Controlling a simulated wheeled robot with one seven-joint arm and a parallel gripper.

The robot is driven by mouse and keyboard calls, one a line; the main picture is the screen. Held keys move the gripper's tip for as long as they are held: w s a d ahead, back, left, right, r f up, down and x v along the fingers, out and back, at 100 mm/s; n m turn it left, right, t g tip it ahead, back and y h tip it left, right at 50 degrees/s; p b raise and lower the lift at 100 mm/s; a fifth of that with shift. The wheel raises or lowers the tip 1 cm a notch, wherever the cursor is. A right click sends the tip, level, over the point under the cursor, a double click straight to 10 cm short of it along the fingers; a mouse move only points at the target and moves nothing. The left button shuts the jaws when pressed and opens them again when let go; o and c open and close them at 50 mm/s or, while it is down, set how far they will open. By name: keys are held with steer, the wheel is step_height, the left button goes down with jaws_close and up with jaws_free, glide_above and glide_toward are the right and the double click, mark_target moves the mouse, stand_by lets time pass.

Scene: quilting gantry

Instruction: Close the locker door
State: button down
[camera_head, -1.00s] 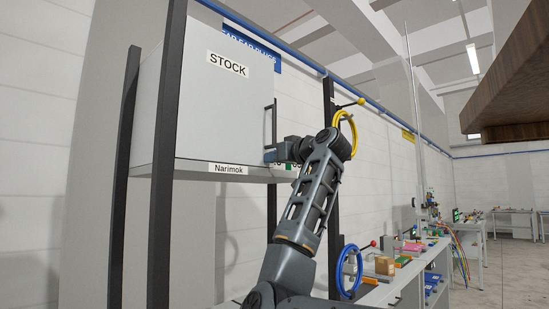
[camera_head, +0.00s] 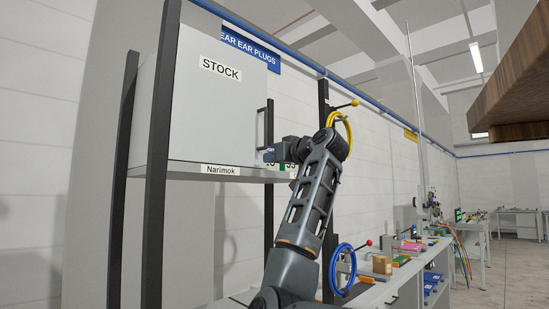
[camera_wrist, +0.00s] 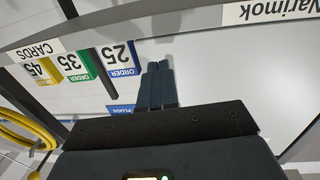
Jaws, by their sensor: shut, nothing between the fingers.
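The locker (camera_head: 150,110) is a pale grey box on a rack shelf, at the left in the head view. My gripper (camera_head: 268,156) is beside the handle's lower end, by the shelf edge; contact cannot be made out. In the wrist view, my gripper's fingers (camera_wrist: 157,85) are together and empty, in front of a pale surface.
The shelf edge (camera_head: 195,168) has a Narimok label. Dark rack posts (camera_head: 160,170) stand in front of the locker's left part. A yellow hose coil (camera_head: 340,125) hangs close to my wrist. A workbench (camera_head: 405,275) with parts and a blue coil (camera_head: 342,270) is at the right.

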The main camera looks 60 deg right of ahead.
steer(key=d+b+v, duration=0.1)
steer(key=b+v, duration=0.2)
steer(key=v, duration=0.7)
steer(key=shift+s, duration=0.65)
steer(key=shift+f, duration=0.1)
